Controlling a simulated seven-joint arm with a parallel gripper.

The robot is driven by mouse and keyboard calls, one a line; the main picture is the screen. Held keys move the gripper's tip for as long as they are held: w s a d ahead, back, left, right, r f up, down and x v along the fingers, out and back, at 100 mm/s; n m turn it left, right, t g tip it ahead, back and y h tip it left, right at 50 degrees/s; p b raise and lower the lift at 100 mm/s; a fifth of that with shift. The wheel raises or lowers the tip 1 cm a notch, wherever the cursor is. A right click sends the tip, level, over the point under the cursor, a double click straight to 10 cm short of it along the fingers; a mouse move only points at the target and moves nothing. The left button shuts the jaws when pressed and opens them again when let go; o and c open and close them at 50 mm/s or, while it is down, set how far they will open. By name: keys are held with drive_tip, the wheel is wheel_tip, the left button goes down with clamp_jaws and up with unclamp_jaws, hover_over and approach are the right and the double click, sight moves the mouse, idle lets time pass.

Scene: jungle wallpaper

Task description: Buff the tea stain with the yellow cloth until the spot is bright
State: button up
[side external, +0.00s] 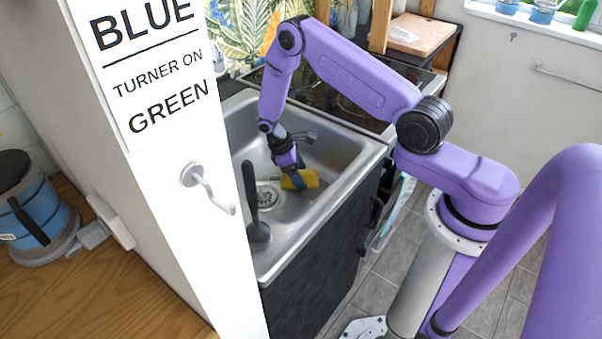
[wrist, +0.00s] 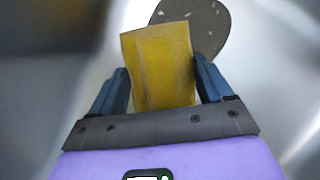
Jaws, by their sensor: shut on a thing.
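My gripper (side external: 294,178) is down inside the metal sink, shut on the yellow cloth (side external: 307,178). In the wrist view the cloth (wrist: 160,62) sits between the two blue fingers of my gripper (wrist: 161,66) and sticks out past their tips. The cloth is low in the basin, right of the drain (side external: 268,195); whether it touches the sink floor I cannot tell. A dark rounded patch (wrist: 207,22) with pale flecks lies just beyond the cloth in the wrist view. I cannot tell whether it is the drain or the stain. No tea stain is clear in the side view.
The sink's steel rim (side external: 330,195) surrounds the basin. A white wall panel (side external: 190,240) with a hook hides the sink's left side. A dark hob (side external: 335,100) lies behind the sink.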

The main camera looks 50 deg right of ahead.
drive_tip(key=shift+w, duration=0.35)
drive_tip(key=shift+r, duration=0.4)
drive_tip(key=shift+s+r, duration=0.15)
drive_tip(key=shift+r, duration=3.45)
drive_tip(key=s+a+r+m+y, duration=0.2)
drive_tip(key=s+a+r+m, duration=0.15)
drive_tip(key=r, duration=0.25)
drive_tip(key=s+a+r+m+y, duration=0.1)
drive_tip(key=s+a+r+m, duration=0.25)
drive_tip(key=r, duration=0.25)
drive_tip(key=s+d+r+n+t+h, duration=0.1)
drive_tip(key=s+d+r+n, duration=0.2)
drive_tip(key=d+n, duration=0.2)
drive_tip(key=s+d+r+n+t+h, duration=0.1)
drive_tip(key=s+d+r+n+h, duration=0.1)
drive_tip(key=d, duration=0.9)
drive_tip(key=s+d+r+n+t+h, duration=0.1)
drive_tip(key=s+d+r+n, duration=0.3)
drive_tip(key=d+n, duration=0.4)
drive_tip(key=shift+s+n+h, duration=0.3)
drive_tip(key=shift+s+n, duration=0.2)
drive_tip(key=shift+s, duration=0.2)
